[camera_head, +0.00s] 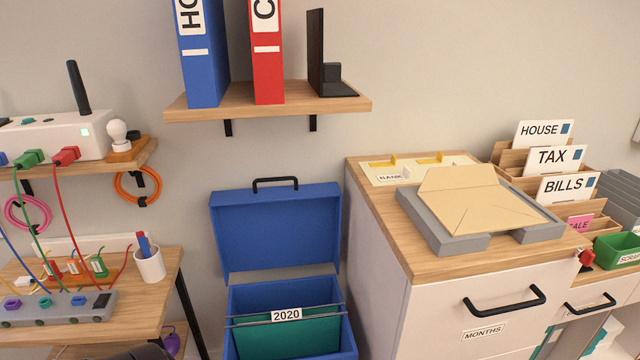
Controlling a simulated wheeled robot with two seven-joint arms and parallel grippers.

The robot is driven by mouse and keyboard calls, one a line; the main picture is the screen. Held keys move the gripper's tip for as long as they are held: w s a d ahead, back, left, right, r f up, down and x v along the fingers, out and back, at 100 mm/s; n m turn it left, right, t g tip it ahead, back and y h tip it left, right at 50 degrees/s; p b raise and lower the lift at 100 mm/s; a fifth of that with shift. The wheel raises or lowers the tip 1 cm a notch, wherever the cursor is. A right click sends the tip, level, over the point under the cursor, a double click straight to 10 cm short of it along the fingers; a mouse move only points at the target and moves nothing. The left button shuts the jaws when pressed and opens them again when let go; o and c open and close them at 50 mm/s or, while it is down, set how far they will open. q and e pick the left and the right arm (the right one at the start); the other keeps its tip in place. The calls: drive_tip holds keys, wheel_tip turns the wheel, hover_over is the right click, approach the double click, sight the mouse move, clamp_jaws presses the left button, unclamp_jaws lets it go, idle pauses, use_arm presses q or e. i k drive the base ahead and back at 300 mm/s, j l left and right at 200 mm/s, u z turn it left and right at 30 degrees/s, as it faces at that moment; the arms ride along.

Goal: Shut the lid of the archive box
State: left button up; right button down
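The blue archive box (348,333) stands low in the middle, between the wooden table and the white cabinet. Its lid (277,235) is open and stands upright at the back, with a black handle (275,183) along its top edge. Inside the box hangs a green folder (290,336) with a tab (286,314) reading 2020. The lower part of the box is cut off by the picture's bottom edge. Neither of my grippers can be made out. A dark rounded shape shows at the bottom edge, left of the box, too little of it to identify.
A wooden shelf (350,104) with a blue and a red binder hangs above the box. The white cabinet (385,240) on the right bears a grey tray (455,240) with an open envelope. The table (165,265) on the left holds a power strip (60,309), cables and a cup (150,264).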

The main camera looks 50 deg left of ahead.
sight(255, 228)
drive_tip(key=u, duration=1.7)
